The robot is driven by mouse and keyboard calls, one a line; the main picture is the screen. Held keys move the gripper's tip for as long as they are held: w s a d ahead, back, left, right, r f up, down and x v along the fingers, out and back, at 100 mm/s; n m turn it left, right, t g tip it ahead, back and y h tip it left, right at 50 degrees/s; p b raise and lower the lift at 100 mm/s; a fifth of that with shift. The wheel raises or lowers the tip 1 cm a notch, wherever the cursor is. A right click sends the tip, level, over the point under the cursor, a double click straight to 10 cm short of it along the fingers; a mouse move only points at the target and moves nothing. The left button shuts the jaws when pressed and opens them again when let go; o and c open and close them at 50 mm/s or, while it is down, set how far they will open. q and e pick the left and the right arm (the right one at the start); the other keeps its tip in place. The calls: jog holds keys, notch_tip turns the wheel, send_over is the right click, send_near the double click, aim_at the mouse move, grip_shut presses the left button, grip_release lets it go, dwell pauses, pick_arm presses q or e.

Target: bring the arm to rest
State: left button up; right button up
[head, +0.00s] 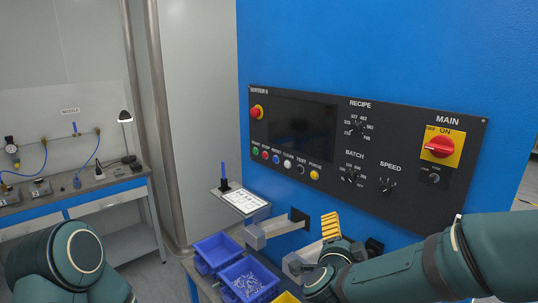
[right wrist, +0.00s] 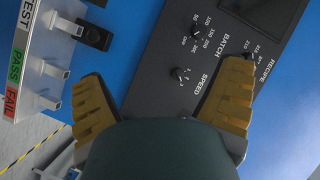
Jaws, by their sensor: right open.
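My right arm comes in from the lower right of the head view. My right gripper (head: 331,228) has yellow ridged fingers and is in front of the blue machine, below its dark control panel (head: 292,125). In the right wrist view, the right gripper (right wrist: 160,98) has its fingers wide apart with nothing between them. The panel's speed knob (right wrist: 180,74) and batch knob (right wrist: 194,40) show beyond the fingers. My left arm shows only as a rounded green link at the lower left; its gripper is out of view.
Blue bins (head: 216,248) stand below the machine's chutes, one holding small metal parts (head: 247,285). A small shelf (head: 240,200) carries a paper sheet. A workbench (head: 100,183) with a lamp is at left. Labelled chutes (right wrist: 40,45) are close in the right wrist view.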

jog(key=s+a+f+n+g+y+b, duration=0.1)
jog(key=f+n+g+y, duration=0.15)
jog(key=f, duration=0.55)
jog(key=s+a+f+n+g+y, duration=0.1)
jog(key=s+a+f+n+y, duration=0.15)
jog(key=f, duration=0.55)
jog(key=s+a+f+n+g+y+b, duration=0.1)
jog(key=f+n+g, duration=0.15)
jog(key=f, duration=0.55)
jog(key=s+a+f+n+g+y+b, duration=0.2)
jog(key=s+f+n+g, duration=0.4)
jog(key=s+f, duration=1)
jog(key=shift+s+f+n+g+y, duration=0.2)
jog(key=shift+f+n+g+y, duration=0.25)
jog(key=shift+y, duration=0.25)
